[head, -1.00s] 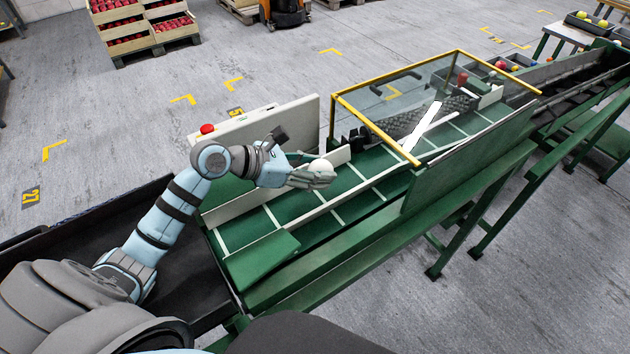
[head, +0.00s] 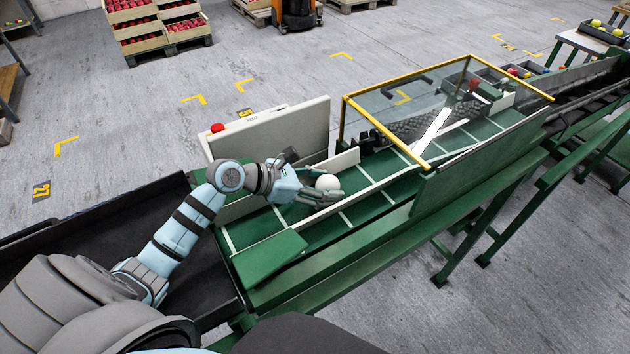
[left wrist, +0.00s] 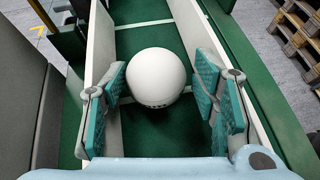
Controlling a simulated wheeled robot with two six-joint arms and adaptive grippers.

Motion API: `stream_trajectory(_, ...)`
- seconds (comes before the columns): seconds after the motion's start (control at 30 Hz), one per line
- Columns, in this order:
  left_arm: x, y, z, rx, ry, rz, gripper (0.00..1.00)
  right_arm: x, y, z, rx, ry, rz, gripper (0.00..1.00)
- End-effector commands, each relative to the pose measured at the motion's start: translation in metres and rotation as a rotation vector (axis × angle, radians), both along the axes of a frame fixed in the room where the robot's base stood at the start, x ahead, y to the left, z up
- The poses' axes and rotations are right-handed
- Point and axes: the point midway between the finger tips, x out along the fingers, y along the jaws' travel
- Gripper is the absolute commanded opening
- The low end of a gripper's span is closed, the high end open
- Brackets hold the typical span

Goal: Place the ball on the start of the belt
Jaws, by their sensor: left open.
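A white ball (head: 327,182) is on the green belt (head: 353,213), between two white guide rails. My left gripper (head: 318,193) is low over the belt with the ball at its fingers. In the left wrist view the ball (left wrist: 157,77) lies between and just beyond the teal finger pads (left wrist: 157,100), which are spread wide with a gap on both sides. The left gripper is open. My right gripper is in neither view.
White rails (left wrist: 98,50) flank the belt closely on both sides. A yellow-framed clear guard (head: 385,137) covers the belt farther along. A panel with a red button (head: 217,128) stands behind it. Apple crates (head: 165,40) stand on the floor at the back.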

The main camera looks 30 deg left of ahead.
Motion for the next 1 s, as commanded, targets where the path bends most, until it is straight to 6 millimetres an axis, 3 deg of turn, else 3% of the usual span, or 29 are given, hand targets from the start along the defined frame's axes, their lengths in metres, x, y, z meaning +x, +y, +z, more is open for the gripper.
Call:
stream_trajectory(0.17,-0.011,0.012,0.009,0.006,0.000,0.001,0.54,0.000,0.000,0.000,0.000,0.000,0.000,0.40)
stream_trajectory(0.43,-0.048,0.043,0.035,0.010,0.004,-0.004,0.54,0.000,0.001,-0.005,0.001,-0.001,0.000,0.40)
stream_trajectory(0.57,-0.064,0.056,0.048,0.007,0.007,-0.003,0.54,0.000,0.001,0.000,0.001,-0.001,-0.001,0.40)
stream_trajectory(0.63,-0.071,0.060,0.057,0.000,0.008,-0.007,0.54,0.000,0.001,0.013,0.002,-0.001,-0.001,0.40)
stream_trajectory(0.8,-0.078,0.069,0.063,0.000,0.000,-0.002,0.54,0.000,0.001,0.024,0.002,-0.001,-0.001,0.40)
stream_trajectory(1.0,-0.078,0.070,0.061,0.000,-0.003,0.001,0.54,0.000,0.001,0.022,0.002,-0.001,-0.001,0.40)
